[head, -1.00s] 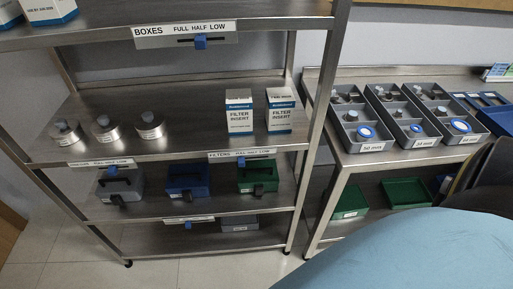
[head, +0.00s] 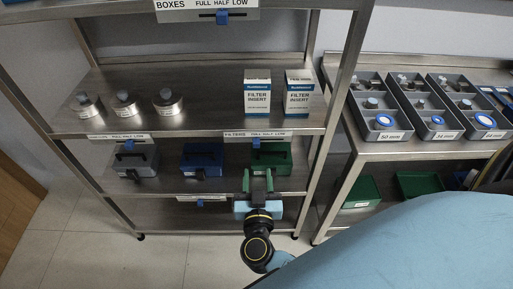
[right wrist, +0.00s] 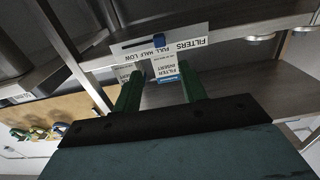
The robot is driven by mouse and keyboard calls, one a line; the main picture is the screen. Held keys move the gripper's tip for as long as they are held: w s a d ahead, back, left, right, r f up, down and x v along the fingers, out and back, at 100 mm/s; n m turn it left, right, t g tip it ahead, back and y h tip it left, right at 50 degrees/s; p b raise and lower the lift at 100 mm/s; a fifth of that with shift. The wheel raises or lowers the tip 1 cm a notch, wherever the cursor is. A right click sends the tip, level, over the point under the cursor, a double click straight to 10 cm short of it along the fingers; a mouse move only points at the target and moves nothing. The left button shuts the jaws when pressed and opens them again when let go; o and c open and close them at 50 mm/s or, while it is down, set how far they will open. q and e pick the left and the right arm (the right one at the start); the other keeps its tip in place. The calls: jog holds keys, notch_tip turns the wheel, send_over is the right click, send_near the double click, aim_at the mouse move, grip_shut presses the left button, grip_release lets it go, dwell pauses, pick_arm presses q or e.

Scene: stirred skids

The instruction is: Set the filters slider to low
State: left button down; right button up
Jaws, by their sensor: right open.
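The filters slider is a blue knob (head: 257,143) on a slotted plate with a white FILTERS FULL HALF LOW label (head: 258,133), on the middle shelf's front edge. In the right wrist view the plate is upside down, and the knob (right wrist: 158,41) sits around FULL to HALF, off the LOW end. My right gripper (head: 258,175) has green fingers, open and empty, below the slider in the head view. In the right wrist view its fingertips (right wrist: 158,75) point toward the knob, apart from it. My left gripper is not in view.
Similar sliders are the boxes slider (head: 222,17) above, one at left (head: 129,144) and one below (head: 200,203). Filter insert boxes (head: 257,92) stand on the shelf above the filters label. A green case (head: 271,158) is behind my gripper. A side table (head: 365,150) holds grey bins.

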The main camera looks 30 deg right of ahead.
aim_at(256, 144)
jog(key=b+x, duration=0.1)
jog(key=x, duration=0.8)
jog(key=shift+w, duration=0.35)
jog(key=shift+w+d, duration=0.3)
jog(key=shift+w, duration=0.1)
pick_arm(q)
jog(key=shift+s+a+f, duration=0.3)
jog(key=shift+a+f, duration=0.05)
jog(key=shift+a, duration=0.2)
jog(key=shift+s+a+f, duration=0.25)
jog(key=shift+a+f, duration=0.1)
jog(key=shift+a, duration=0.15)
pick_arm(e)
grip_shut()
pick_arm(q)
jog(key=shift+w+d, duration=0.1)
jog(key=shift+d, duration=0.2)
